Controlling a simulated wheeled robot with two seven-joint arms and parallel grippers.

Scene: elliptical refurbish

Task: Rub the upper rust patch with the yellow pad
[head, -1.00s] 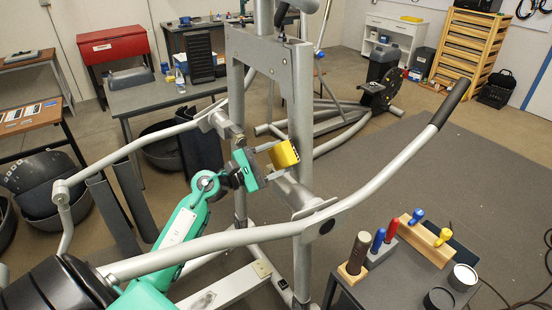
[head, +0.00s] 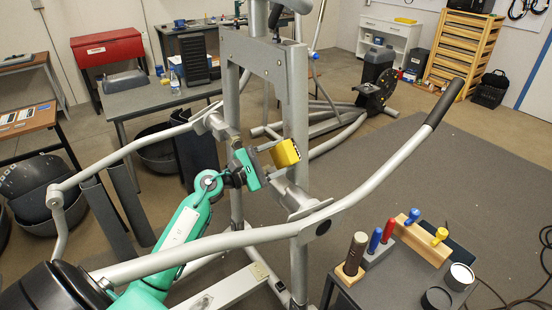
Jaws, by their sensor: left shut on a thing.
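The yellow pad (head: 286,152) is a small block with a dark edge, held in my left gripper (head: 268,161) between its two grey fingers. The gripper's green body is just left of the pad, among the grey metal bars of an elliptical machine (head: 231,100). The pad is close to the machine's right upright (head: 299,100) and overlaps its left edge in the picture. I cannot tell whether they touch. I cannot make out the upper rust patch. My right gripper is not in view.
The machine's long handlebar (head: 385,172) crosses in front of my left arm. A dark table (head: 395,285) at lower right carries several coloured-handled tools and round tins. A grey workbench (head: 150,98) stands behind at left. The grey floor mat (head: 450,170) at right is mostly clear.

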